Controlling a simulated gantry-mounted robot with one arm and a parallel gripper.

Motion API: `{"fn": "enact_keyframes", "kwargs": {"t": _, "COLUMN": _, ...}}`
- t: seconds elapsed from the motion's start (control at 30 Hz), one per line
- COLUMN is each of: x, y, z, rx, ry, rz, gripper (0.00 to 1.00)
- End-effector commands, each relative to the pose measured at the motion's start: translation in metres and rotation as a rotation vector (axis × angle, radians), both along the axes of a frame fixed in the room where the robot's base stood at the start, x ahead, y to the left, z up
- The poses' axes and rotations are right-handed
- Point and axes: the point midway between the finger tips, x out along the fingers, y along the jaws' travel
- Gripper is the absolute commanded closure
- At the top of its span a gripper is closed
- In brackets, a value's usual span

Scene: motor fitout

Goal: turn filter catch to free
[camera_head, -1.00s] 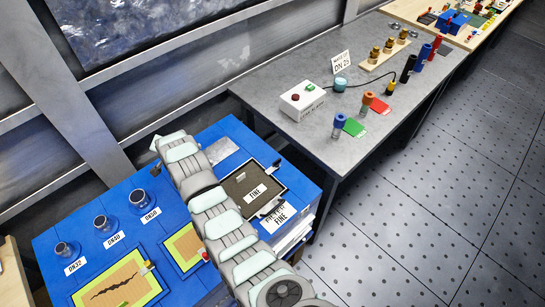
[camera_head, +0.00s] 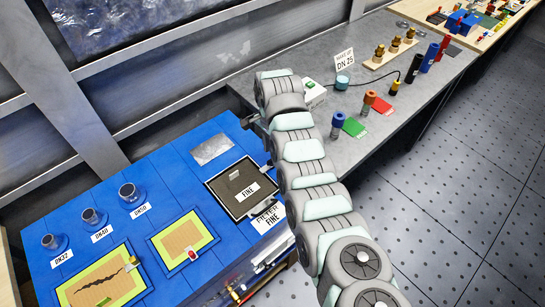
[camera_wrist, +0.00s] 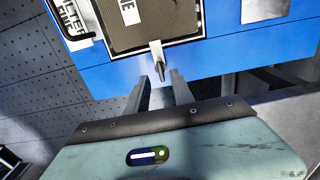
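The filter (camera_head: 236,176) is a dark mesh panel in a frame, labelled FINE, on the blue cabinet top. It also shows at the top of the wrist view (camera_wrist: 143,38). The filter catch (camera_wrist: 157,54), a small pale metal lever with a dark end, sits at the panel's edge in the wrist view and points toward my gripper. In the head view my arm crowds that edge, and I cannot make out the catch clearly. My gripper (camera_wrist: 161,90) has its two fingers apart, with nothing between them. The catch lies just beyond the fingertips, roughly between them in the picture.
A grey bench (camera_head: 345,150) stands right of the cabinet, with a white box (camera_head: 313,94) partly behind my arm. A black handle (camera_wrist: 70,22) stands at the filter's label side. Two yellow-edged panels (camera_head: 183,240) and several capped ports lie left on the cabinet.

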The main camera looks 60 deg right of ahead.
Motion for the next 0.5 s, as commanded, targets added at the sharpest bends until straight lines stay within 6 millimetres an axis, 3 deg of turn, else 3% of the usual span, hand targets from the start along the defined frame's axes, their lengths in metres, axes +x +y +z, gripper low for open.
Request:
{"fn": "enact_keyframes", "kwargs": {"t": 0.2, "x": 0.0, "y": 0.0, "z": -0.031, "rx": 0.001, "ry": 0.002, "rz": 0.001, "gripper": 0.71}}
{"fn": "enact_keyframes", "kwargs": {"t": 0.5, "x": 0.0, "y": 0.0, "z": -0.042, "rx": -0.003, "ry": -0.002, "rz": 0.0, "gripper": 0.71}}
